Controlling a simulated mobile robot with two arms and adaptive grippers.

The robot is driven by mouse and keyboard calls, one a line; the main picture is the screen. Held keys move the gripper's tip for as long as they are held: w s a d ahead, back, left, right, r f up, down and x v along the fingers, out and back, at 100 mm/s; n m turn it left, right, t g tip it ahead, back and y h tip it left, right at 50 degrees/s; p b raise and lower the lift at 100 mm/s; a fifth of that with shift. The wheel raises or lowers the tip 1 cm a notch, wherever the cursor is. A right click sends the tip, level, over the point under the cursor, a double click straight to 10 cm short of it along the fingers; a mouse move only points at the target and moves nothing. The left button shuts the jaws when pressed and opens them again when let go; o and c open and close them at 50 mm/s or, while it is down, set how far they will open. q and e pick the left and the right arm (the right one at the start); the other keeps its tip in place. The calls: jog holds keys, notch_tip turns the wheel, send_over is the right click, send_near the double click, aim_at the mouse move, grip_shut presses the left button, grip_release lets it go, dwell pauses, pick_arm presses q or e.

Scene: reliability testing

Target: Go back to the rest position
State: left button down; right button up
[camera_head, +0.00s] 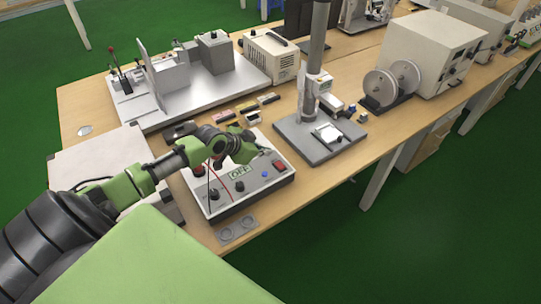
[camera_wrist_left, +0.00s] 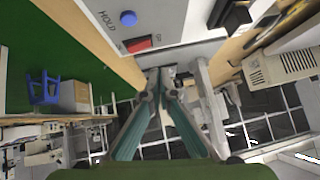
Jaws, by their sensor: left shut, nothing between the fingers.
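My left gripper (camera_head: 262,151) reaches in from the left over the control box. Its two fingers show in the left wrist view (camera_wrist_left: 161,88) with their tips together, shut and empty. The control box (camera_head: 226,207) is light grey, with a small "OFF" display, a blue button, a red switch and dark knobs. In the left wrist view, the blue button (camera_wrist_left: 128,18) and red switch (camera_wrist_left: 138,45) are near the fingertips; I cannot tell whether they touch the box. My arm hides part of the box. My right gripper is not in view.
A test stand with a column (camera_head: 308,95) stands right of the box. A metal fixture plate (camera_head: 190,97) and a beige unit (camera_head: 271,57) are behind. Small coloured blocks (camera_head: 246,107) lie between. Green floor lies beyond the table edge.

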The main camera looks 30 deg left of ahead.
pick_arm(q)
jog(key=a+b+v, duration=0.1)
jog(key=v, duration=0.5)
jog(key=shift+w+r, duration=0.15)
jog(key=shift+r, duration=0.25)
